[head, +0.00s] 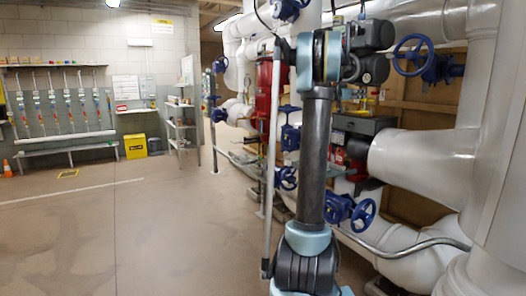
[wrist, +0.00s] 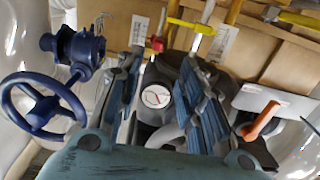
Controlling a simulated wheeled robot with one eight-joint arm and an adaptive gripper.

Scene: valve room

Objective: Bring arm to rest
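My arm stands upright in the head view, its dark link rising to a joint at the top and bending away toward the pipes. The far end of the arm is mostly hidden behind that joint in the head view. In the wrist view my gripper (wrist: 160,70) has its two blue-ridged fingers spread apart, with nothing held between them. A round gauge (wrist: 156,96) with a white face and red needle shows in the gap beyond the fingers. I cannot tell how far it is from them.
A blue handwheel (wrist: 45,105) is left of the fingers, an orange lever (wrist: 262,120) right. Large white pipes (head: 425,160) and a blue handwheel (head: 412,55) are close on the right. A red unit (head: 268,95) stands behind my arm. Open floor (head: 140,220) lies left.

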